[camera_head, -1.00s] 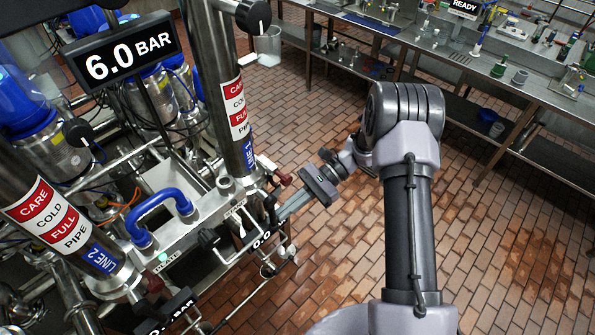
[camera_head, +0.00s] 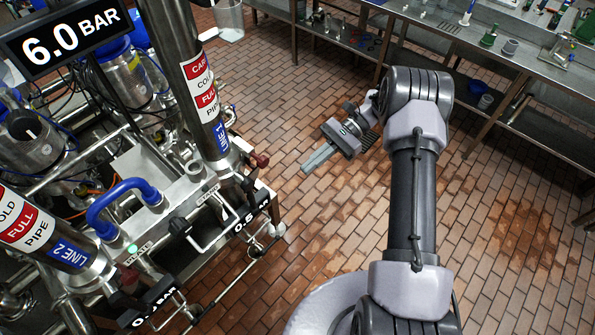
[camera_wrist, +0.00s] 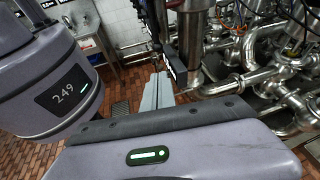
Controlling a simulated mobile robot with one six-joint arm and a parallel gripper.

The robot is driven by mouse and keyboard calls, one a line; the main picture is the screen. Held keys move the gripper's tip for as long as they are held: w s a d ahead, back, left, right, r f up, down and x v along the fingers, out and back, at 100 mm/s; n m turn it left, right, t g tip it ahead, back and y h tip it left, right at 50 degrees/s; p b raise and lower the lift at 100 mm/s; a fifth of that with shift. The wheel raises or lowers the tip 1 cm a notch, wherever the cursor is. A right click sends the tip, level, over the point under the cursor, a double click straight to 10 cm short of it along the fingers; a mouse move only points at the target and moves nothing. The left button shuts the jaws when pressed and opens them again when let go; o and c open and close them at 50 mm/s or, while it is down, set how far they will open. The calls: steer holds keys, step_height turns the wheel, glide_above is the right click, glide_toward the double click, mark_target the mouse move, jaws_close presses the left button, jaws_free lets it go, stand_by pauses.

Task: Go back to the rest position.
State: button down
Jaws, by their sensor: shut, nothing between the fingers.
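My gripper (camera_head: 308,168) is shut and empty in the head view. Its fingers point down and left over the bare brick floor, clear of the valve rig. In the wrist view the shut fingers (camera_wrist: 157,82) reach forward, with pipework close behind and to the right. The valve rig (camera_head: 196,192) stands at the left with two steel pipes. The LINE 1 pipe (camera_head: 190,70) and LINE 2 pipe (camera_head: 60,250) carry red and white labels. A blue handle (camera_head: 115,195) sits on the rig's plate. The readout by LINE 1 shows 0.5 (camera_head: 252,216).
A large display (camera_head: 65,42) reads 6.0 BAR at the upper left. A steel bench (camera_head: 480,50) with lab items runs along the upper right. A clear beaker (camera_head: 229,20) is at the top. Open tiled floor (camera_head: 520,230) lies between rig and bench.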

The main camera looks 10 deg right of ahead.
steer(key=s+a+r+n+t+h+b, duration=0.45)
steer(key=s+r+h+b, duration=0.3)
steer(key=b, duration=0.45)
steer(key=s+f+n+t+h+b, duration=0.3)
steer(key=s+t+b, duration=0.4)
steer(key=s, duration=0.5)
steer(key=shift+s+f+b, duration=0.4)
steer(key=shift+f+b, duration=0.2)
steer(key=shift+f, duration=0.25)
steer(key=shift+d+n, duration=0.1)
steer(key=shift+n, duration=0.15)
steer(key=c, duration=2.2)
jaws_free()
